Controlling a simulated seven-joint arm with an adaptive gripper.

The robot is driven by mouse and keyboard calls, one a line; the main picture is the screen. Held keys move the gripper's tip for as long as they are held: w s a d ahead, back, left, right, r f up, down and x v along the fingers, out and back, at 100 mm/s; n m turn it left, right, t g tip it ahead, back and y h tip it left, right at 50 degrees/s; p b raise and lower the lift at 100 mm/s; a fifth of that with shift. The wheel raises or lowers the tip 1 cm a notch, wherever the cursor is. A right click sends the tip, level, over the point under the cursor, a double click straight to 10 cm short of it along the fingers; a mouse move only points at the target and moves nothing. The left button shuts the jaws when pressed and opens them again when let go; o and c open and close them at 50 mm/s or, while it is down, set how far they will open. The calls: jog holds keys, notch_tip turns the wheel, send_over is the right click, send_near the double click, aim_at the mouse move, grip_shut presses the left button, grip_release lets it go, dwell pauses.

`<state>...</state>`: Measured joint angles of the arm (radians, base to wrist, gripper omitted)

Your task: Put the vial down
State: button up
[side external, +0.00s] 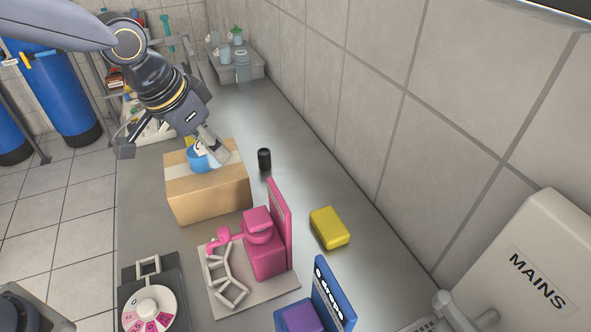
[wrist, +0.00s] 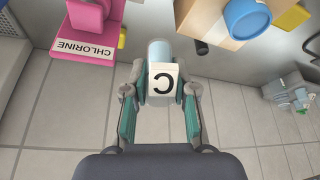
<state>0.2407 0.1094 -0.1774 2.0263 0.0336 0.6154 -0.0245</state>
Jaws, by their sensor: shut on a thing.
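My gripper (wrist: 160,98) is shut on the vial (wrist: 159,52), which has a pale blue, translucent body and a white label with a black letter that reads like a C. In the side external view my gripper (side external: 214,150) is over the cardboard box (side external: 208,196), close to a blue round container (side external: 203,162) on its top. Only a bit of the white label shows there, and my fingers hide most of the vial. In the wrist view the blue container (wrist: 246,18) is right of the vial and apart from it.
A small black cylinder (side external: 264,159) stands right of the box. A pink dispenser (side external: 266,250), marked CHLORINE in the wrist view, stands in front on a plate with a white rack (side external: 226,280). A yellow block (side external: 329,228) lies to the right.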

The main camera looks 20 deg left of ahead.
jog(key=r, duration=0.2)
jog(key=shift+d+r, duration=0.3)
jog(key=shift+r, duration=0.1)
jog(key=s+d+m+g+h, duration=0.15)
jog(key=d+m, duration=0.45)
jog(key=d, duration=0.9)
jog(key=s+d+m+g+h, duration=0.1)
jog(key=s+d+m+g, duration=0.3)
jog(key=d, duration=1)
jog(key=f, duration=0.6)
jog(key=f+m+t, duration=0.1)
jog(key=f, duration=0.5)
jog(key=w+f+t, duration=0.1)
jog(key=f, duration=0.5)
jog(key=shift+f, duration=2.65)
jog(key=o, duration=0.9)
jog(key=shift+f, duration=0.15)
